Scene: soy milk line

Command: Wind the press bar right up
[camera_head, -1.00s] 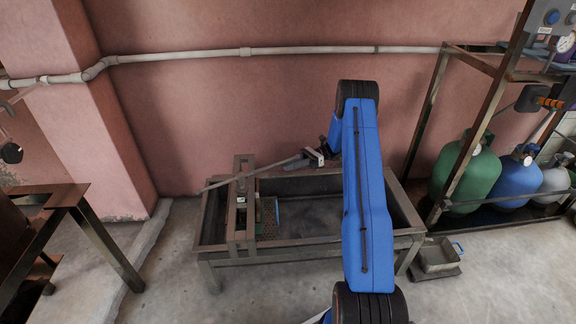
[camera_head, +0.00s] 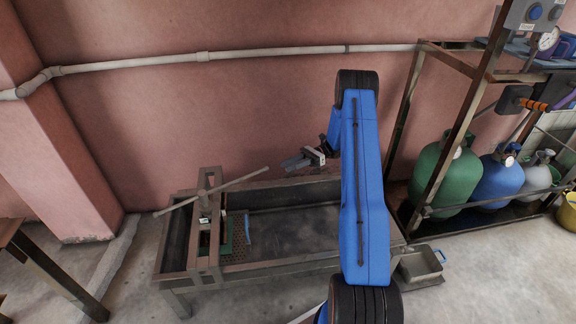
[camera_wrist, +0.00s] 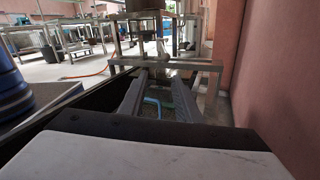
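The press bar (camera_head: 235,183) is a long grey rod lying across the top of the press screw (camera_head: 204,192). It slants from lower left to upper right in the head view. The press frame (camera_head: 205,245) straddles the left part of a metal trough. My gripper (camera_head: 296,161) is beyond the bar's right end, with a gap between them. In the wrist view my gripper's two fingers (camera_wrist: 158,95) are apart with nothing held between them. The press frame's crossbeam (camera_wrist: 165,63) shows ahead of them; the bar is hard to make out there.
The trough (camera_head: 300,267) stands near the pink wall, with a blue-edged item (camera_head: 247,228) inside by the press. A rack (camera_head: 425,120) with a green gas cylinder (camera_head: 445,175) and a blue one (camera_head: 497,183) is at right.

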